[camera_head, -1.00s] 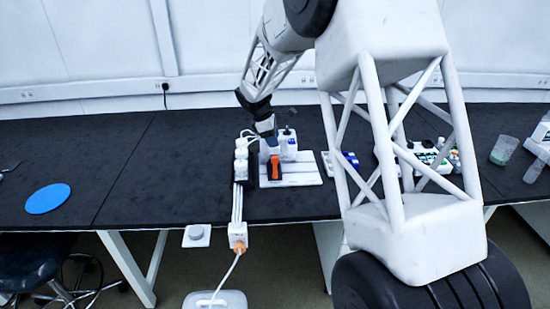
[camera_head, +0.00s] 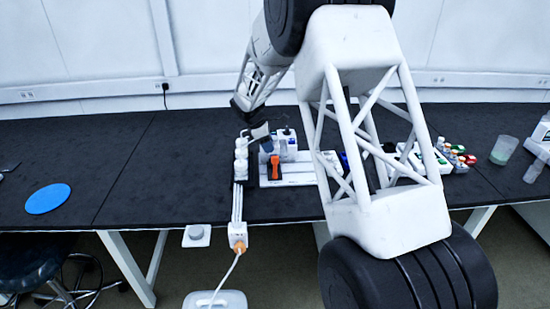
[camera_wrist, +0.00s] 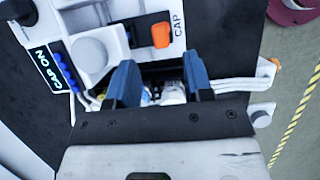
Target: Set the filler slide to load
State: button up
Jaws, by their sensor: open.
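An orange slide handle (camera_head: 275,168) stands on a white plate (camera_head: 300,171), in front of an upright white unit (camera_head: 288,145). In the wrist view the orange handle (camera_wrist: 161,35) sits beside the printed word CAP, just beyond my fingertips and apart from them. My gripper (camera_wrist: 163,72) is open, with a blue finger on each side and white parts showing in the gap. In the head view my gripper (camera_head: 262,133) is above and slightly left of the orange handle. Any load marking is not readable.
A strip of white round parts (camera_head: 240,160) stands left of the plate, with white tubes running to the table edge. A blue disc (camera_head: 48,198) lies at the left. A cup (camera_head: 503,150) stands at the right. The table between disc and strip is clear.

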aim_at(275, 157)
jog(key=shift+x, duration=3.5)
grip_shut()
